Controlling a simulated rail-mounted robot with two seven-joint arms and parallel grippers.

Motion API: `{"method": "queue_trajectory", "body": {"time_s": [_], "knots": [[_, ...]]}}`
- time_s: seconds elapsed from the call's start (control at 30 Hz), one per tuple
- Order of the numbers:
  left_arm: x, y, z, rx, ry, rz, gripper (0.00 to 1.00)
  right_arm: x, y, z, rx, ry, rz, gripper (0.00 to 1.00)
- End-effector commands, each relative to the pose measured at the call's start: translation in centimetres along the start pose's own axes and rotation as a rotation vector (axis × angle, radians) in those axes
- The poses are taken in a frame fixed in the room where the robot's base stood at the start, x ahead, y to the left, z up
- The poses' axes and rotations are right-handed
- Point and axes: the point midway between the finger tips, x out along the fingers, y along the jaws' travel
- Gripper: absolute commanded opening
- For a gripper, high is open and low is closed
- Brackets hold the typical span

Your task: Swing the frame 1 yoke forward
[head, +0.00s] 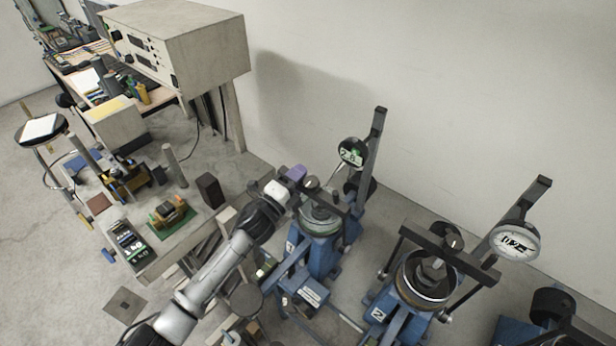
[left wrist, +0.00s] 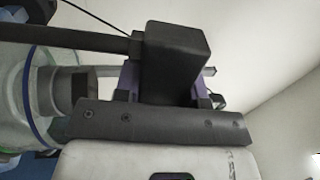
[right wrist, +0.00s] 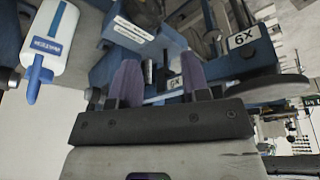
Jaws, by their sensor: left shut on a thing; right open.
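Frame 1 (head: 317,255) is a blue stand with a "1" label, a round vessel on top and a tall dark post with a round gauge (head: 352,152). Its dark yoke (head: 328,204) crosses over the vessel. My left gripper (head: 297,174) is at the yoke's left end. In the left wrist view, the left gripper (left wrist: 168,80) is shut on the yoke's black block end (left wrist: 176,55), with purple fingers partly hidden behind it. My right gripper (right wrist: 160,82) is open and empty in the right wrist view, before blue machinery with "6X" labels. The right gripper is not made out in the head view.
Frame 2 (head: 411,300) stands right of frame 1, with its own yoke (head: 437,250) and gauge (head: 514,241). Another blue stand is cut off at the lower right. A bench with tools (head: 170,225) lies left of my arm. A blue-white bottle (right wrist: 50,35) is near the right gripper.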

Motion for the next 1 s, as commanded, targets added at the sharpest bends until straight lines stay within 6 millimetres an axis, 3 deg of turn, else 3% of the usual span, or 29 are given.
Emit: {"method": "queue_trajectory", "body": {"time_s": [0.03, 0.23, 0.6, 1.0], "knots": [[-1.2, 1.0, 0.0, -0.003, 0.0, -0.038, 0.0, 1.7, -0.1, 0.6, 0.001, 0.0, -0.001, 0.43], [-4.6, 0.8, 0.0, -0.005, -0.002, -0.188, 0.0, 4.0, -0.4, 1.3, 0.006, -0.001, -0.005, 0.43], [-8.8, 1.1, 0.0, 0.0, 0.002, -0.183, 0.0, 3.9, -0.4, 1.2, 0.009, 0.001, -0.007, 0.43], [-9.9, 1.3, -0.1, 0.002, 0.004, -0.187, 0.0, 3.8, -0.2, 1.2, 0.002, 0.0, -0.002, 0.43]]}}
